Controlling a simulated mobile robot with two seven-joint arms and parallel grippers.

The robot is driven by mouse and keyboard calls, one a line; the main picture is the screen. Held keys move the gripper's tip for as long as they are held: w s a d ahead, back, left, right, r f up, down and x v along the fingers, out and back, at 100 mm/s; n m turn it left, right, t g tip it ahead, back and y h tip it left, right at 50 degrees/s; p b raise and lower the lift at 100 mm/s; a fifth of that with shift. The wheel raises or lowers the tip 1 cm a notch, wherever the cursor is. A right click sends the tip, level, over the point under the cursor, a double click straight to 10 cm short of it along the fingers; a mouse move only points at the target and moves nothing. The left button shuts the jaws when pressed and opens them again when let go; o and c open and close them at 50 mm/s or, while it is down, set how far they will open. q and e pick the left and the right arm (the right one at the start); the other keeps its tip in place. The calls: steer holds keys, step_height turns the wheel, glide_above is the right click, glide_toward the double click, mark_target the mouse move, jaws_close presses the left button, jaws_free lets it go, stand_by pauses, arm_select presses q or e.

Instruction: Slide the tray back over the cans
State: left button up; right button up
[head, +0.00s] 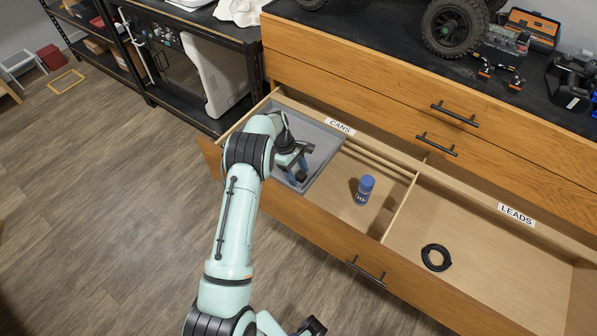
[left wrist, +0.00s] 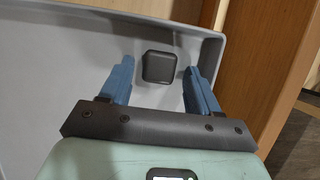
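The grey tray (head: 323,140) sits at the left end of the open drawer, in the part labelled CANS. In the left wrist view the tray (left wrist: 60,60) fills the left and middle, with a raised rim at the right. A blue can (head: 365,190) stands upright on the drawer floor, right of the tray. My left gripper (head: 301,170) reaches down into the tray. Its blue fingers are apart, one each side of a dark square knob (left wrist: 160,67), with gaps showing. A dark part at the bottom edge may be my right gripper (head: 312,327); its fingers cannot be made out.
A thin divider (head: 400,205) separates the CANS part from the LEADS part, where a black coiled cable (head: 436,257) lies. The drawer front (head: 300,225) rises along the near side. Closed drawers (head: 370,85) are above. The floor between tray and can is clear.

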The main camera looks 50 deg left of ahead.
arm_select(q)
steer(key=shift+r, duration=0.1)
steer(key=shift+w+r, duration=0.1)
steer(key=shift+r, duration=0.05)
steer(key=p+v, duration=0.1)
steer(key=v, duration=1.2)
steer(key=shift+a, duration=0.15)
